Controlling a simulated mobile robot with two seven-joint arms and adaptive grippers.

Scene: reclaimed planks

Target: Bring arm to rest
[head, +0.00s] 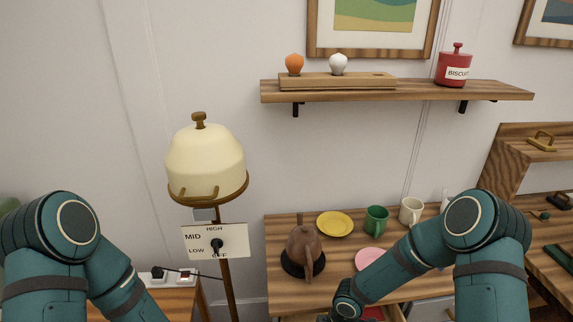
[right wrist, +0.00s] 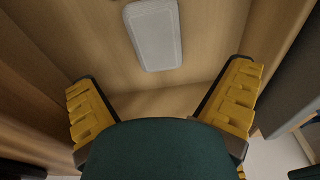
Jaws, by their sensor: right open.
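My right arm (head: 385,268) comes in from the right in the head view and bends down to the front of the wooden counter, where its hand is cut off by the bottom edge. In the right wrist view my right gripper (right wrist: 164,92) has its yellow-padded fingers spread wide with nothing between them. Beyond the fingers is a wooden surface with walls, which looks like a drawer interior. A pale grey rounded block (right wrist: 153,33) lies on it, apart from the fingers. My left arm (head: 62,240) shows at the left, but its gripper is out of view.
The counter (head: 285,225) holds a brown kettle (head: 303,246), yellow plate (head: 335,223), pink plate (head: 371,258), green mug (head: 376,219) and cream mug (head: 411,210). A lamp with a dial sign (head: 215,241) stands left. A shelf (head: 440,93) carries bulbs and a red biscuit jar (head: 453,69).

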